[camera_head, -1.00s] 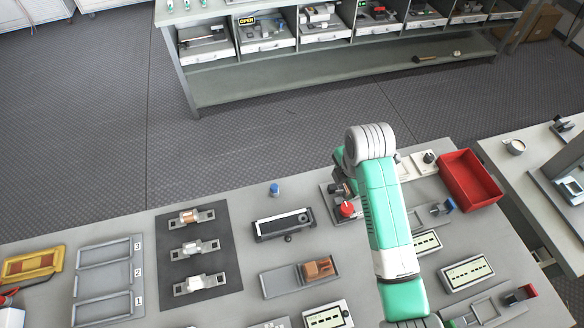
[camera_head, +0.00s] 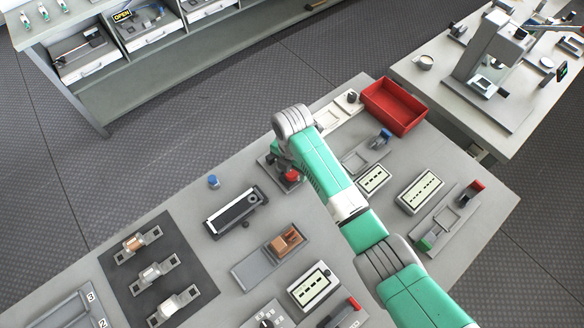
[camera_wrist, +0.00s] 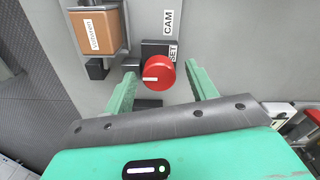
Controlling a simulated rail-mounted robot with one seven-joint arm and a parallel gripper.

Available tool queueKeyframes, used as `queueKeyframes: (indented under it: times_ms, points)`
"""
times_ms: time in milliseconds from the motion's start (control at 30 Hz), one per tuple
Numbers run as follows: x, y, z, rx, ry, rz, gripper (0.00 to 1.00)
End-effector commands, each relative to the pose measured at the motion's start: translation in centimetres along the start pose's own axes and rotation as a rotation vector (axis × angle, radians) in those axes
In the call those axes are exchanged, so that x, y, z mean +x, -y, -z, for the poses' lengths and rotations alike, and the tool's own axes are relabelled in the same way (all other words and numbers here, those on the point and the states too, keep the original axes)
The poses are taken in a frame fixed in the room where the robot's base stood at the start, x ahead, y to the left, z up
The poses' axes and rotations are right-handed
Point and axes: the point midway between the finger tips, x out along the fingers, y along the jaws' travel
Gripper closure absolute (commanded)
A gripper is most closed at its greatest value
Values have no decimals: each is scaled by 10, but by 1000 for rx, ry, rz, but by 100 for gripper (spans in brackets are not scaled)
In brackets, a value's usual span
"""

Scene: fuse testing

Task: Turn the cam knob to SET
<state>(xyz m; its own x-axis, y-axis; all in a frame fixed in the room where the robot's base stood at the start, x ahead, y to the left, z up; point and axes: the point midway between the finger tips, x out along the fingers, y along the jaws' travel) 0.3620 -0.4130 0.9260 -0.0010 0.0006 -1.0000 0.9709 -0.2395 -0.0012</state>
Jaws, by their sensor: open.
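The red cam knob (camera_wrist: 161,72) is round with a white mark on its face, which points left in the wrist view. The SET label (camera_wrist: 173,51) lies just above and right of it, with the CAM label (camera_wrist: 168,22) above that. My gripper (camera_wrist: 161,82) is open, with one green finger on each side of the knob; gaps show between the fingers and the knob. In the head view the red knob (camera_head: 292,176) sits on the bench beside my arm, which hides part of its fixture. My fingertips are hidden there.
In the wrist view a brown labelled block (camera_wrist: 95,31) sits in a holder left of the knob. In the head view a red bin (camera_head: 395,106) stands behind, a blue-topped part (camera_head: 213,181) stands left, and a black-topped fixture (camera_head: 236,212) lies nearer.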

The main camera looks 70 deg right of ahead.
Motion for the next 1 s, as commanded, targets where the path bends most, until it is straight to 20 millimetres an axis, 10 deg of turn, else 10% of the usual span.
queueKeyframes:
  times_ms: [133, 333, 1000]
  points:
    - [0, 0, 0, 0, 0, 0, 47]
    - [-1, 0, 0, 0, 0, -1, 86]
    - [-6, 0, 1, 286, -1, 0, 88]
